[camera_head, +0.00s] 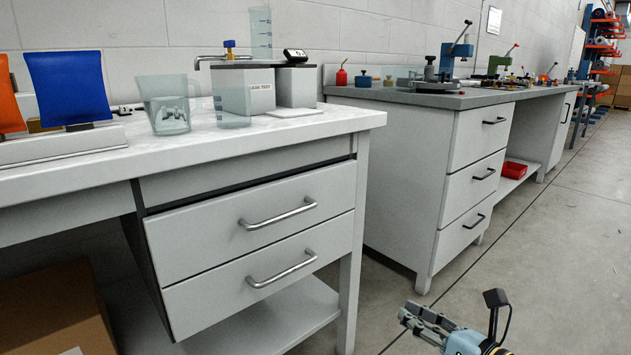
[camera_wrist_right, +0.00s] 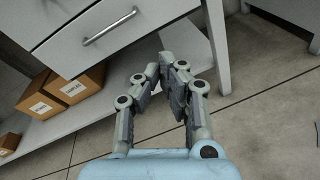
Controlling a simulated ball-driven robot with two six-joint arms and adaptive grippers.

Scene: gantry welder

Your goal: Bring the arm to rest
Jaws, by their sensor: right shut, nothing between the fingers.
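My right gripper (camera_head: 410,316) shows at the bottom of the head view, right of centre, low over the floor in front of the benches. Its fingers are together with nothing held. In the right wrist view the gripper (camera_wrist_right: 160,75) points toward the lower shelf (camera_wrist_right: 100,108) under a bench, below a drawer (camera_wrist_right: 110,30). No contact with the bench is visible. My left gripper is not in view.
A white bench (camera_head: 330,124) with two drawers stands left of my right gripper, holding beakers and a test apparatus. A grey bench (camera_head: 440,97) stands behind. Cardboard boxes (camera_wrist_right: 48,106) sit on the shelf. The concrete floor (camera_head: 560,250) at right is clear.

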